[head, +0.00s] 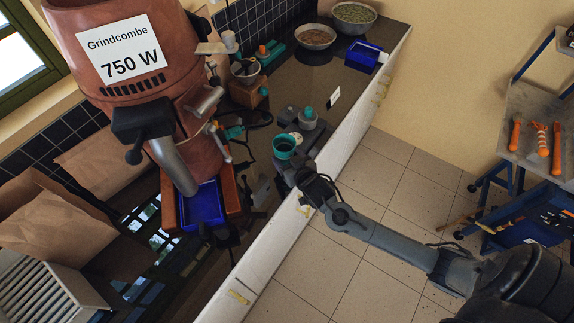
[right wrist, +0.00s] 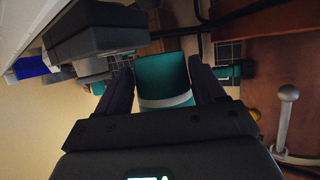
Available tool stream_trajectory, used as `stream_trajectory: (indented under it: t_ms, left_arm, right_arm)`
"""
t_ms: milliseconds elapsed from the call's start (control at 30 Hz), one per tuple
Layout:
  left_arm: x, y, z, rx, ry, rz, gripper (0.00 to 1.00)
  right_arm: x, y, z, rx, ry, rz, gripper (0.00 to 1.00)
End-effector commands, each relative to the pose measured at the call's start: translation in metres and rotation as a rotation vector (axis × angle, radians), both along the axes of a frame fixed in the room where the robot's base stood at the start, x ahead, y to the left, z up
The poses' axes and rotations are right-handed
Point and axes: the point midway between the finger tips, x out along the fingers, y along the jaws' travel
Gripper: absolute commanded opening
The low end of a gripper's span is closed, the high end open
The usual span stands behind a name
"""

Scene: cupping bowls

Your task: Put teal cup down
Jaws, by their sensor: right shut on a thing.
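The teal cup (head: 283,143) is over the dark counter near its white front edge, its dark opening showing in the head view. My right gripper (head: 284,162) is shut on it. In the right wrist view the teal cup (right wrist: 163,75), with a pale band, sits between the two dark fingers of my right gripper (right wrist: 163,80). I cannot tell whether its base touches the counter. My left gripper does not show in the head view.
A grey device with a teal-topped piece (head: 309,114) stands just behind the cup. The copper grinder (head: 150,60) and a blue tray (head: 203,206) are to the left. Two bowls (head: 315,36) (head: 354,17) and a blue bin (head: 363,55) stand at the back.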

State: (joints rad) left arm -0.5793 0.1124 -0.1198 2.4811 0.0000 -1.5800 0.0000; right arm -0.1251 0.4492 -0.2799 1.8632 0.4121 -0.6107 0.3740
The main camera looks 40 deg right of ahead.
Motion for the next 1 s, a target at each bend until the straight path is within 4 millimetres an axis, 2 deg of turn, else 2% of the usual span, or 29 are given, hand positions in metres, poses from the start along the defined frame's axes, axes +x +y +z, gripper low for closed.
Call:
stream_trajectory:
  t_ms: [167, 500, 933, 967, 1000]
  left_arm:
    - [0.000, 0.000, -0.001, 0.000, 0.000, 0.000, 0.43]
    - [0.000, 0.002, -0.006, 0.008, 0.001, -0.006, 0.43]
    - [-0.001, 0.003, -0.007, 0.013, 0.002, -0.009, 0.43]
    - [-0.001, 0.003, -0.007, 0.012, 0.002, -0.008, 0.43]
    - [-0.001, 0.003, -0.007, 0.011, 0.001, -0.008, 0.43]
  right_arm:
    - [0.004, 0.000, -0.005, 0.000, 0.000, 0.000, 0.38]
    - [0.004, 0.000, -0.041, 0.000, 0.000, -0.001, 0.38]
    - [0.003, 0.000, -0.046, 0.001, 0.000, -0.001, 0.38]
    - [0.003, 0.000, -0.045, 0.000, 0.000, -0.001, 0.73]
    - [0.003, 0.000, -0.045, 0.000, 0.000, -0.001, 0.79]
